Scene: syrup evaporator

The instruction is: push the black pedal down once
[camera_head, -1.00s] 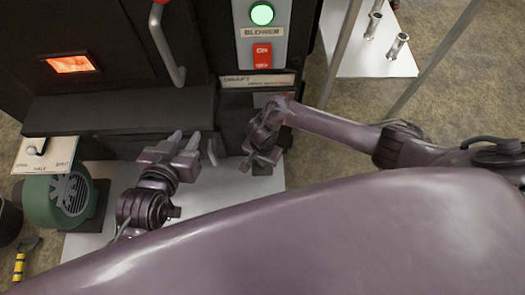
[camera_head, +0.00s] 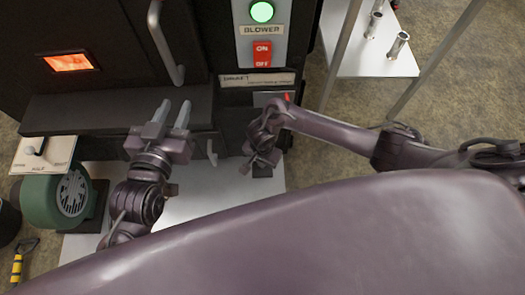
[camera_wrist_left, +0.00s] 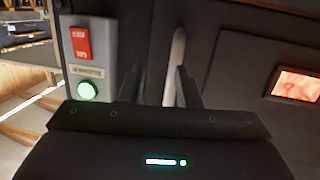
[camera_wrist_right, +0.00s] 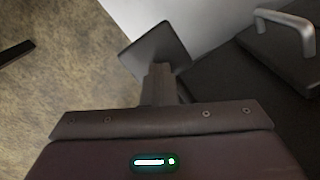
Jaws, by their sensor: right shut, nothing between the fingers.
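The black pedal (camera_wrist_right: 158,42) is a dark flat plate near floor level. In the right wrist view it lies just beyond my right fingertips (camera_wrist_right: 160,70), which overlap its near part; I cannot tell whether they touch it. In the head view only a small dark part of the pedal (camera_head: 262,172) shows below my right gripper (camera_head: 255,163), which hides the rest. The right gripper is shut and empty. My left gripper (camera_head: 173,114) is open and empty, in front of the dark ledge, with its fingers (camera_wrist_left: 160,88) apart in the left wrist view.
A dark ledge (camera_head: 110,112) and a door handle (camera_head: 165,45) are on the black furnace. A panel has a lit green light (camera_head: 262,12) and a red blower switch (camera_head: 262,54). A green blower (camera_head: 55,200) stands at left. A metal handle (camera_wrist_right: 288,30) is right of the pedal.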

